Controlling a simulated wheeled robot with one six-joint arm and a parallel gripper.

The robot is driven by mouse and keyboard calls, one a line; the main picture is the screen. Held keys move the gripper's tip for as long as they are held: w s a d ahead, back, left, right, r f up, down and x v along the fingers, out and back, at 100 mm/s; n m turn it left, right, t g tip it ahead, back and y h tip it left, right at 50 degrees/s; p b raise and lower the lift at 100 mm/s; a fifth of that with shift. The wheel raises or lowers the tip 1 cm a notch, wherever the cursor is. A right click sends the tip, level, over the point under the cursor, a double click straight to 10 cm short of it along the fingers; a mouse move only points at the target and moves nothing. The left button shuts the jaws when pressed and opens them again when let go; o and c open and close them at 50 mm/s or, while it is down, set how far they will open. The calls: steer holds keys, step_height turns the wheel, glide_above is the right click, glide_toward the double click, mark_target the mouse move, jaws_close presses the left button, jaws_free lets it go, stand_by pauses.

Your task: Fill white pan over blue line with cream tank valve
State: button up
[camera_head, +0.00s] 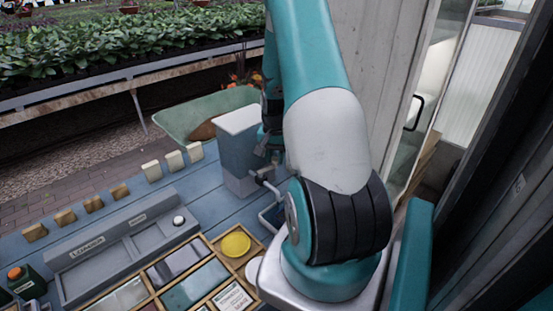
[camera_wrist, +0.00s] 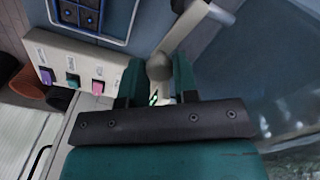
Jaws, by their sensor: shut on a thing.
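The cream tank (camera_head: 238,125) stands on the blue table, with a pale top and a grey-blue lower body. A small pipe or lever (camera_head: 264,182) sticks out on its right side, partly hidden by my arm. In the wrist view, my gripper (camera_wrist: 158,76) is shut on a grey rounded knob (camera_wrist: 160,66) at the end of a pale lever (camera_wrist: 187,36); this looks like the tank valve. A pale-rimmed shape (camera_head: 266,218) under the lever may be the white pan, mostly hidden by my arm. Its blue line and water level cannot be seen.
A grey tray (camera_head: 67,273), a wooden divided box with a yellow round piece (camera_head: 235,244), and several small blocks (camera_head: 152,171) lie on the table. A green tray (camera_head: 207,112) is behind the tank. In the wrist view, a panel with coloured switches (camera_wrist: 72,80) is at left.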

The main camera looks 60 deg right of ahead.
mark_target(274, 158)
steer(key=shift+w+d+n, duration=0.1)
steer(key=shift+w+n, duration=0.1)
steer(key=shift+n, duration=0.3)
steer(key=o, duration=0.9)
steer(key=shift+o, duration=0.2)
steer(key=shift+r, duration=0.1)
step_height(274, 158, up, 17)
steer(key=b, duration=0.2)
steer(key=shift+r, duration=0.15)
